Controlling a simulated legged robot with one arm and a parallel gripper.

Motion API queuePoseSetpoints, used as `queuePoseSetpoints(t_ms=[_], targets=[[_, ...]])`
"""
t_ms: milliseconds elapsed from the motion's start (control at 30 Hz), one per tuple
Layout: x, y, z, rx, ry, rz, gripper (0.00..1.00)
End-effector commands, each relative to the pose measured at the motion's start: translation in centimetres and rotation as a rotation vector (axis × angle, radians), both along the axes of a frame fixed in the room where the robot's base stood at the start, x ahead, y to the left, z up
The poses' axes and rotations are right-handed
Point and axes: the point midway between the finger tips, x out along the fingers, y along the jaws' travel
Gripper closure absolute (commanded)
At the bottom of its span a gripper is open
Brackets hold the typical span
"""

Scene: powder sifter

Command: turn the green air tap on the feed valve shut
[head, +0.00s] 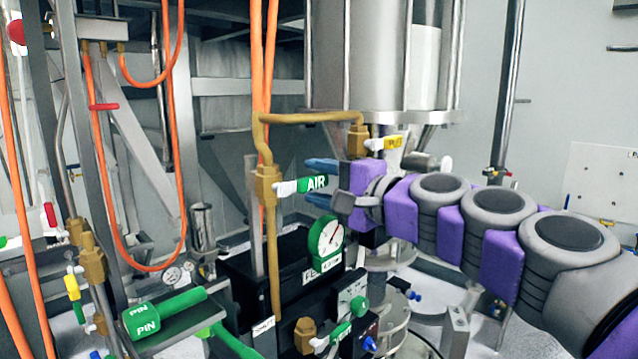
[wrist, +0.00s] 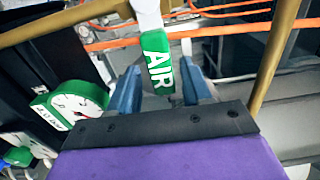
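The green air tap (head: 314,183), lettered AIR, has a white stem and sticks out to the right, roughly level, from a brass valve body (head: 267,185) on a brass pipe. My gripper (head: 307,180) points left at it, with one blue finger above and one below the handle. In the wrist view the green tap (wrist: 158,62) lies between the two blue fingers of my gripper (wrist: 159,72). Gaps show on both sides of the handle, so the fingers are open and appear not to touch it.
A yellow-tagged tap (head: 392,143) sits above my gripper. A green-rimmed gauge (head: 326,236) stands close below. Another green handle (head: 341,333) is lower down. Orange hoses (head: 257,60) hang behind the valve. Green PIN handles (head: 165,312) are at lower left.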

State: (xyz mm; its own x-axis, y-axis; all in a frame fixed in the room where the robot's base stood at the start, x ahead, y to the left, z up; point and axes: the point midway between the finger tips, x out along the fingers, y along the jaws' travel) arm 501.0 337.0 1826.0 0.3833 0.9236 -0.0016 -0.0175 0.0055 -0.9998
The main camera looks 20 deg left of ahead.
Motion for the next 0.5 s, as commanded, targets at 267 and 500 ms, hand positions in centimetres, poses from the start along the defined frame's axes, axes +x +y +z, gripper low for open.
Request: queuePoseSetpoints(t_ms=[267,500], targets=[[-0.4,-0.6,0.0,0.001,-0.001,-0.001,0.51],[-2.0,-5.0,0.0,0.003,-0.005,-0.006,0.51]])
